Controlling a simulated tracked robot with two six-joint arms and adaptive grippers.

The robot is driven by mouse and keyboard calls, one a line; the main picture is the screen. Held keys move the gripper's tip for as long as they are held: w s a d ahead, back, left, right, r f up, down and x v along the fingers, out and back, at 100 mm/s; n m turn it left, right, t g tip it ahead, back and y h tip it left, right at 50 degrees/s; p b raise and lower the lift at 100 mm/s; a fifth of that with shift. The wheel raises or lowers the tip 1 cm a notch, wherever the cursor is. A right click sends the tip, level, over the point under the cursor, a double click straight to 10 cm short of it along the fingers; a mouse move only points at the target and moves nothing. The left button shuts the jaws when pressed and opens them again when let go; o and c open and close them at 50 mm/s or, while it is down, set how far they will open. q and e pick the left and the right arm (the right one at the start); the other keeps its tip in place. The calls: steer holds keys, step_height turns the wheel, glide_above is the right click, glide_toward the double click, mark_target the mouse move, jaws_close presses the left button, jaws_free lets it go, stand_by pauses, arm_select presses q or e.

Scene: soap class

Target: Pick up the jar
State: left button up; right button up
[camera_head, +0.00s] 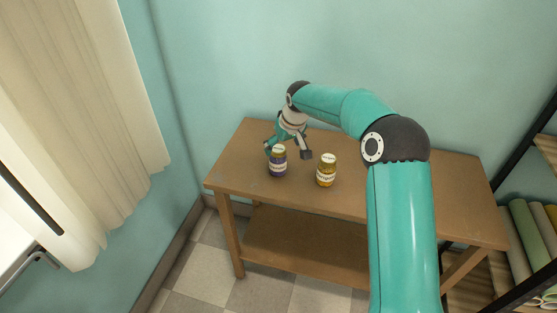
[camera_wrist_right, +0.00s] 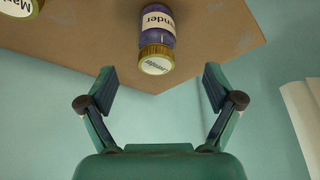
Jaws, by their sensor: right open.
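A jar with purple contents, a white label and a gold lid (camera_head: 278,163) stands upright on the wooden table (camera_head: 430,190), left of centre. It also shows in the right wrist view (camera_wrist_right: 157,38), ahead of the fingers, its label partly reading "ender". A second jar with yellow contents (camera_head: 326,172) stands to its right; a corner of it shows in the right wrist view (camera_wrist_right: 20,7). My right gripper (camera_head: 288,152) is open and empty, just behind and above the purple jar. In the right wrist view its fingers (camera_wrist_right: 158,90) are spread apart, with nothing between them. My left gripper is not in view.
The table's right part is bare. A teal wall (camera_head: 230,60) stands close behind the table. A curtain (camera_head: 100,110) hangs at the left. A dark-framed shelf with rolled items (camera_head: 530,240) stands at the right.

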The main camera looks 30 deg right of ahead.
mark_target(280, 153)
steer(key=x, duration=0.6)
steer(key=p+x, duration=0.2)
steer(key=x, duration=0.1)
steer(key=shift+w+d, duration=0.25)
steer(key=shift+w, duration=0.05)
steer(key=shift+w+f, duration=0.25)
steer(key=shift+f, duration=0.25)
steer(key=c, duration=1.5)
